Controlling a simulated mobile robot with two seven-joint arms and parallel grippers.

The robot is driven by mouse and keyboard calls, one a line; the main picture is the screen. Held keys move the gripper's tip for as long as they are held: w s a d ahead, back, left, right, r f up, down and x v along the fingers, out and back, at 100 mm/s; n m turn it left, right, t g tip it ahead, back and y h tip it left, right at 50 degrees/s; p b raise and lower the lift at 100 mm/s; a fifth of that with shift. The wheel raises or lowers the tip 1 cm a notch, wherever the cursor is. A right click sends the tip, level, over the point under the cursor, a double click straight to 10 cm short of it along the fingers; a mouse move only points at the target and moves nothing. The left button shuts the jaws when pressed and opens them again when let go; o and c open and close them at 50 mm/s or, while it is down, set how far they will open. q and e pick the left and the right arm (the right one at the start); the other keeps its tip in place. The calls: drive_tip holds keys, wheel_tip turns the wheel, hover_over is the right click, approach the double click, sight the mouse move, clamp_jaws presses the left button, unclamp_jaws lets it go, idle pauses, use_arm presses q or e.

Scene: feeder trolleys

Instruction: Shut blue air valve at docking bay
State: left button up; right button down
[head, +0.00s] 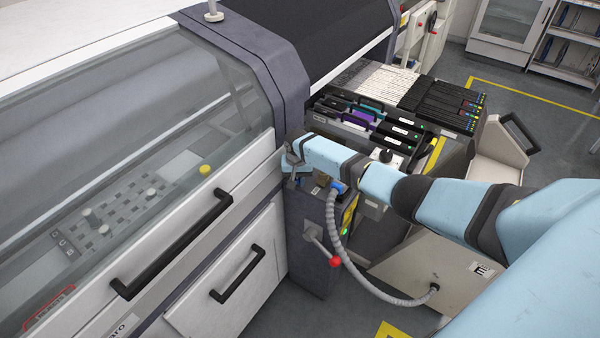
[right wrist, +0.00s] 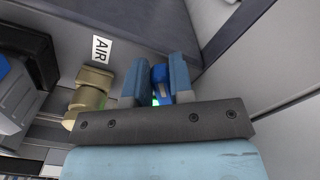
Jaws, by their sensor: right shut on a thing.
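The blue air valve handle (right wrist: 159,76) shows in the right wrist view between the two fingers of my right gripper (right wrist: 157,80). The gripper is shut on it, and the fingers cover part of the handle. A brass fitting (right wrist: 90,92) sits just left of the fingers, below a white AIR label (right wrist: 101,48). In the head view my right gripper (head: 293,158) is at the top of the grey docking bay post (head: 310,245), and the handle is mostly hidden there. My left gripper is not in view.
A blue connector (head: 338,187) with a ribbed grey hose (head: 352,250) hangs close beside my right wrist. A lever with a red knob (head: 335,261) sticks out below. The machine's white front with black handles (head: 172,243) stands left; a feeder trolley (head: 455,155) stands behind.

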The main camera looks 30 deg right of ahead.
drive_tip(key=shift+w+a+r+m+p, duration=0.15)
drive_tip(key=shift+m+p, duration=0.15)
drive_tip(key=shift+m, duration=0.15)
drive_tip(key=shift+w+a+r+m+p, duration=0.1)
drive_tip(key=shift+m+p, duration=0.15)
drive_tip(key=shift+m, duration=0.2)
drive_tip(key=shift+f+m, duration=0.1)
drive_tip(key=shift+m, duration=0.2)
drive_tip(key=shift+w, duration=0.1)
drive_tip(key=c, duration=1)
unclamp_jaws()
drive_tip(key=shift+f, duration=0.1)
wheel_tip(320, 180, up, 14)
drive_tip(key=shift+p, duration=0.35)
